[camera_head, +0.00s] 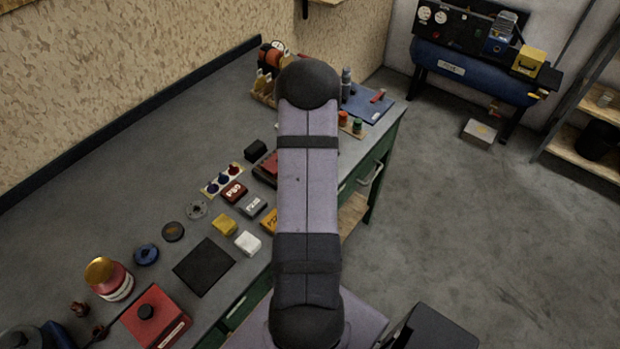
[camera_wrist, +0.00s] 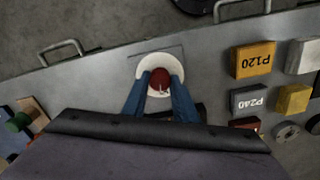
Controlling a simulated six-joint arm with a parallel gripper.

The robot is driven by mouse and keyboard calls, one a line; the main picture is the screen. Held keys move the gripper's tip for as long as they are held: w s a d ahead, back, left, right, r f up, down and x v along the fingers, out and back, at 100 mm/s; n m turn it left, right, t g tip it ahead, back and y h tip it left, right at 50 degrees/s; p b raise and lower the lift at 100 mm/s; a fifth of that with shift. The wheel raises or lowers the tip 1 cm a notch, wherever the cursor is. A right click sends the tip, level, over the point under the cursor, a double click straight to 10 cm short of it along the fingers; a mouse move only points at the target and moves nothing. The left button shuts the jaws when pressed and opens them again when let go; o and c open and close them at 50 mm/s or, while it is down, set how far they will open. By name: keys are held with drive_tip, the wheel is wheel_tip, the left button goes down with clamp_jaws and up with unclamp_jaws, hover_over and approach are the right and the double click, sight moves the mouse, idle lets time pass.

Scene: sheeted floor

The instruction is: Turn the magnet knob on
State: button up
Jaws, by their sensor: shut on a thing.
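The red knob (camera_wrist: 160,78) has a small pale mark on its face and sits at the middle of a white round disc (camera_wrist: 147,66). In the wrist view, my gripper (camera_wrist: 160,84) has its two blue fingers on either side of the knob, shut on it. The marking is too small to read. In the head view the knob and my fingertips are hidden behind my arm.
Sanding blocks lie beside the knob, among them an orange P120 block (camera_wrist: 253,60) and a grey P240 block (camera_wrist: 249,101). The bench (camera_head: 130,190) also holds a dark square mat (camera_head: 204,266), a red box (camera_head: 155,318) and a red jar (camera_head: 112,282). Drawer handles line its front.

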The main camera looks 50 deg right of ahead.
drive_tip(key=m, duration=0.4)
drive_tip(key=shift+b, duration=0.4)
drive_tip(key=m, duration=0.4)
drive_tip(key=m+b, duration=0.1)
drive_tip(key=m, duration=0.3)
drive_tip(key=shift+m, duration=2.1)
drive_tip(key=shift+r, duration=0.1)
drive_tip(key=o, duration=1.1)
drive_tip(key=shift+c, duration=0.2)
drive_tip(key=shift+r+b, duration=1.2)
drive_tip(key=shift+r, duration=2.45)
